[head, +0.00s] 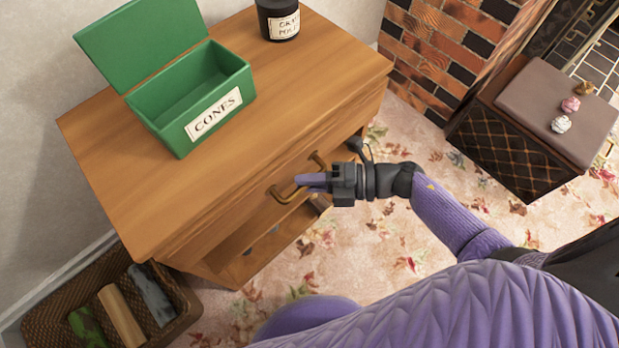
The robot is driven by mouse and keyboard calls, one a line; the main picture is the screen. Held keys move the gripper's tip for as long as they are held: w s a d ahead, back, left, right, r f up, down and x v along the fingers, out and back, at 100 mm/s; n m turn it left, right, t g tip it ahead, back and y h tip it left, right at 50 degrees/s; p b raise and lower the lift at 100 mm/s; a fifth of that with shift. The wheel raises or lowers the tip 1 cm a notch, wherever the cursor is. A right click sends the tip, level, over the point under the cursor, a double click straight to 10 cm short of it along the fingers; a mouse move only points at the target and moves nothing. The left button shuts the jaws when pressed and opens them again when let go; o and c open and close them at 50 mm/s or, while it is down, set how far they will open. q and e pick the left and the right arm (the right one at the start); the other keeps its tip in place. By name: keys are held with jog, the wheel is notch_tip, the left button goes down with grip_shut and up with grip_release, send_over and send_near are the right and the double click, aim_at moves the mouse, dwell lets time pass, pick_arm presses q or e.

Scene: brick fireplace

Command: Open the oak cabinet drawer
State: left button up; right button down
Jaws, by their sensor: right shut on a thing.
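The oak cabinet (300,75) stands against the wall at the upper left, seen from above. Its drawer front (243,203) is below the overhanging top, and no clear gap shows around it. A brass bar handle (284,198) sticks out from the drawer front. My right gripper (311,182) comes in from the right, and its purple fingers are closed around the middle of the handle, hiding that part. My left gripper is not in view.
A green open-lidded box (172,135) labelled CONES and a dark jar (275,20) stand on the cabinet top. A wicker tray (185,318) with logs lies at lower left. A brown padded box (545,100) stands at right by the brick fireplace (440,50). Carpet before the cabinet is clear.

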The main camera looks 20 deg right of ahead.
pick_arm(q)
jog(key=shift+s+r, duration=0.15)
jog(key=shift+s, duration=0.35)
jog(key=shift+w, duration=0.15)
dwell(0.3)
